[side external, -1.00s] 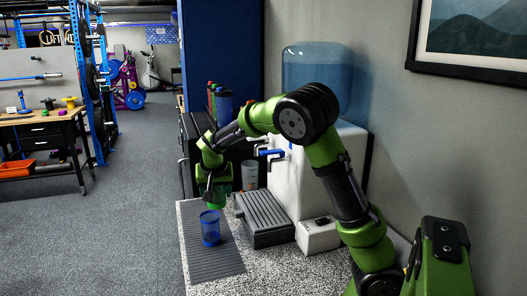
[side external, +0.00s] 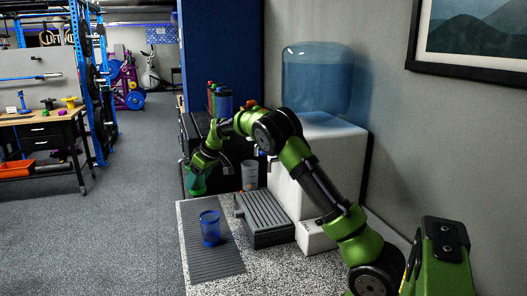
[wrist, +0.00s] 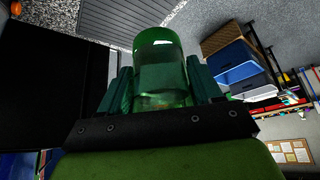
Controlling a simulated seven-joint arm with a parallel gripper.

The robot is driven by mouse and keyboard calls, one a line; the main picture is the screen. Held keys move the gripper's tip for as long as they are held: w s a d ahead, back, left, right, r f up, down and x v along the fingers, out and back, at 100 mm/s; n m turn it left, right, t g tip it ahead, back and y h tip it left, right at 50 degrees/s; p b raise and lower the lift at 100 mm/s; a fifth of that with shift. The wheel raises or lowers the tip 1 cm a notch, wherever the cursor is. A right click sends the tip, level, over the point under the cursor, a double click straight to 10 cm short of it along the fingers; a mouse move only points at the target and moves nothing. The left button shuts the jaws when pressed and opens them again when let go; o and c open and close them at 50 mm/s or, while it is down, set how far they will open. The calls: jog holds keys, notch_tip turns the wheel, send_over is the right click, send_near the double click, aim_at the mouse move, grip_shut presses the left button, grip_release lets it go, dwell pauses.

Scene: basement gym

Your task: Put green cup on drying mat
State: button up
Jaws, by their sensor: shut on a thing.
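The green cup (side external: 197,184) is held in my gripper (side external: 200,172), in front of a black cabinet and past the far end of the drying mat in the side view. In the wrist view the translucent green cup (wrist: 160,70) stands between both fingers of my gripper (wrist: 160,90). The drying mat (side external: 218,262) is dark grey and ribbed, lying on the speckled counter. A ribbed grey surface at the top of the wrist view looks like the mat (wrist: 120,18). An upright blue cup (side external: 210,230) stands on the mat.
A grey slatted tray (side external: 262,212) lies right of the mat, by the white water dispenser (side external: 315,170) with its blue bottle (side external: 318,82). A pale cup (side external: 249,177) stands behind the tray. Several coloured bottles (side external: 222,102) stand on the black cabinet. The mat's near part is bare.

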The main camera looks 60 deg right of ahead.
notch_tip(320, 180, down, 13)
jog(key=shift+r, duration=0.1)
dwell(0.4)
jog(key=o, duration=1.3)
